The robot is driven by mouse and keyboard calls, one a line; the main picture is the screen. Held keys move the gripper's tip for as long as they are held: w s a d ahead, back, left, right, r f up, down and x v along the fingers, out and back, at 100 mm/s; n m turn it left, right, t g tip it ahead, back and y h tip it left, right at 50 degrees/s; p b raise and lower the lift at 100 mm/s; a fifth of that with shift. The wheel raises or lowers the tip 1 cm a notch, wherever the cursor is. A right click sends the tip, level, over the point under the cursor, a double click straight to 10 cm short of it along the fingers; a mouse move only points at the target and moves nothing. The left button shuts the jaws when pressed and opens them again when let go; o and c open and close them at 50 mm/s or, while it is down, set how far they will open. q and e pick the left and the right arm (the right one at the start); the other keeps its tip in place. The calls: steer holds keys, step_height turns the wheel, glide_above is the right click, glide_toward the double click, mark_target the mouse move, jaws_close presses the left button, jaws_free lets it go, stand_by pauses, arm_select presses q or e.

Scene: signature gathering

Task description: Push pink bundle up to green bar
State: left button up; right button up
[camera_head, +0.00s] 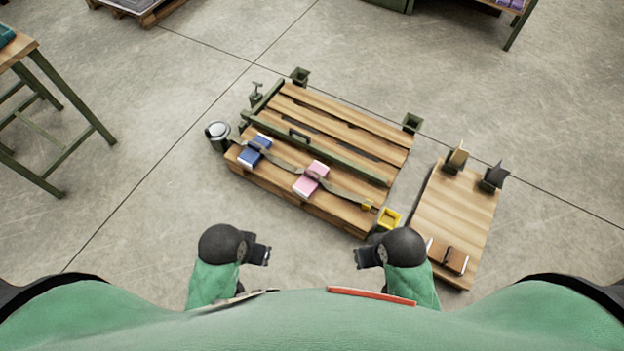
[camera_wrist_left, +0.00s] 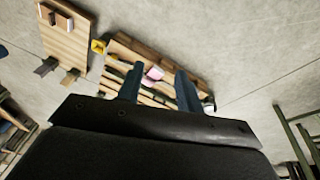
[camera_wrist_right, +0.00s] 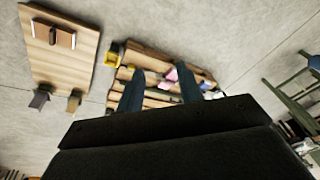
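The pink bundle (camera_head: 306,184) lies on the slatted wooden bench (camera_head: 340,207), in front of the green bar (camera_head: 340,158), with a visible gap between them. A grey strap (camera_head: 345,193) runs over it. The green bar spans the bench lengthwise and carries a dark handle. The bundle also shows between the fingers in the left wrist view (camera_wrist_left: 154,73) and near the right finger in the right wrist view (camera_wrist_right: 172,75). My left gripper (camera_head: 265,256) and right gripper (camera_head: 360,258) are both open and empty, in front of the bench and apart from it.
A blue bundle (camera_head: 249,157) lies left of the pink one under the strap. A round grey tin (camera_head: 217,131) is at the left corner. A yellow bin (camera_head: 389,218) is at the right corner. A side board (camera_head: 455,205) holds a brown book (camera_head: 449,259). The floor before the bench is clear.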

arm_select(q)
steer(key=shift+s, duration=0.15)
arm_select(e)
steer(key=shift+w+a+r, duration=0.15)
steer(key=shift+w, duration=0.2)
arm_select(q)
steer(key=shift+c, duration=0.5)
